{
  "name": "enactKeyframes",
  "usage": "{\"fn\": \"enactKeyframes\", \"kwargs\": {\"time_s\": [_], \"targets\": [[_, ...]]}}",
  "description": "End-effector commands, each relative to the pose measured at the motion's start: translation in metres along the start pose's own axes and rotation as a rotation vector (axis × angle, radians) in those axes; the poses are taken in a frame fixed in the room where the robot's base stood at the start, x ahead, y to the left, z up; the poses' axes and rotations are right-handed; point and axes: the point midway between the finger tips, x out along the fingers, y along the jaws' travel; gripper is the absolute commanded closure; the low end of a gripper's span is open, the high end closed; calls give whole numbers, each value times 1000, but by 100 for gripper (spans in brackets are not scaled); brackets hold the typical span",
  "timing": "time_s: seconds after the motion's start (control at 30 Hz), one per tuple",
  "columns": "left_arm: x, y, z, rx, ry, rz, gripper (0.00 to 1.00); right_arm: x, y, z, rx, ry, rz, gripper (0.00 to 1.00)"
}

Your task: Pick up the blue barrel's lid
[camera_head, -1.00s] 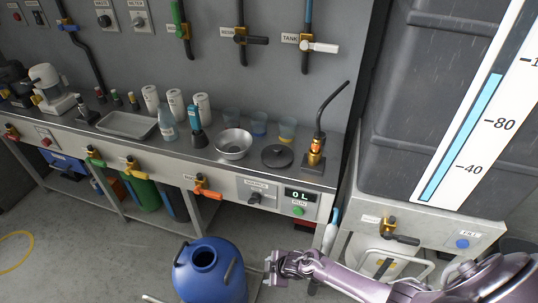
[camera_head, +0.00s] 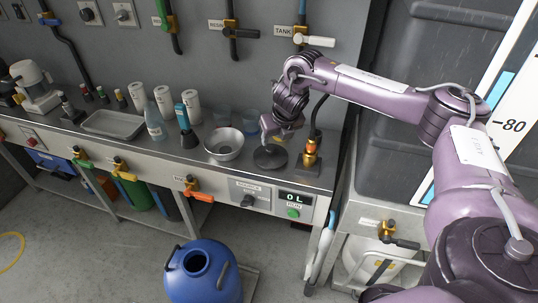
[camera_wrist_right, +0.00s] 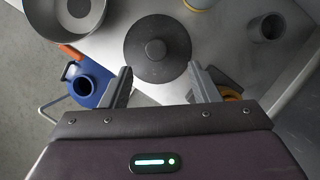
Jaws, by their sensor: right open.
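The lid, a dark grey disc with a small knob (camera_head: 270,158), lies flat on the metal bench near its right end. In the right wrist view the lid (camera_wrist_right: 157,48) lies just beyond the fingertips, centred between them. My right gripper (camera_head: 268,134) is above the lid, pointing down; in the wrist view its fingers (camera_wrist_right: 160,80) are apart with nothing between them. The blue barrel (camera_head: 203,275) stands on the floor in front of the bench with its round mouth open. My left gripper is not in view.
A metal bowl (camera_head: 224,145) stands left of the lid, and a brass fitting with a dark spout (camera_head: 311,152) stands close on its right. Cups are behind the lid. Bottles, paper rolls and a tray (camera_head: 113,124) fill the bench's left part.

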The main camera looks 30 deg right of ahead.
Motion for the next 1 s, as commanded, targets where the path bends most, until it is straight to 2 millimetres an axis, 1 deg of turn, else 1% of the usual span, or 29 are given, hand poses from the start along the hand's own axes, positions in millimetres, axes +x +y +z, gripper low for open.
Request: {"fn": "enactKeyframes", "kwargs": {"time_s": [0.1, 0.27, 0.4, 0.5, 0.6, 0.8, 0.87, 1.0], "targets": [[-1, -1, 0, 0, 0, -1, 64, 14, 1, -1, 0, 3, 1, 44], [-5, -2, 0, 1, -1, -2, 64, 32, 3, -1, 1, 2, 1, 44], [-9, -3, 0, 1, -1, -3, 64, 55, 5, -3, 2, 2, 2, 44], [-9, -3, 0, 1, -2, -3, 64, 67, 5, -2, 3, 1, 2, 44], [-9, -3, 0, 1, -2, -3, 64, 72, 4, -2, 3, -1, 2, 44], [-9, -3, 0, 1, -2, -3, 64, 72, 4, -2, 3, -1, 2, 44], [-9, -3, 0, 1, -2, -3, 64, 72, 4, -2, 3, -1, 2, 51], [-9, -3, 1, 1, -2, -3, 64, 72, 4, -2, 4, -1, 2, 69]]}}
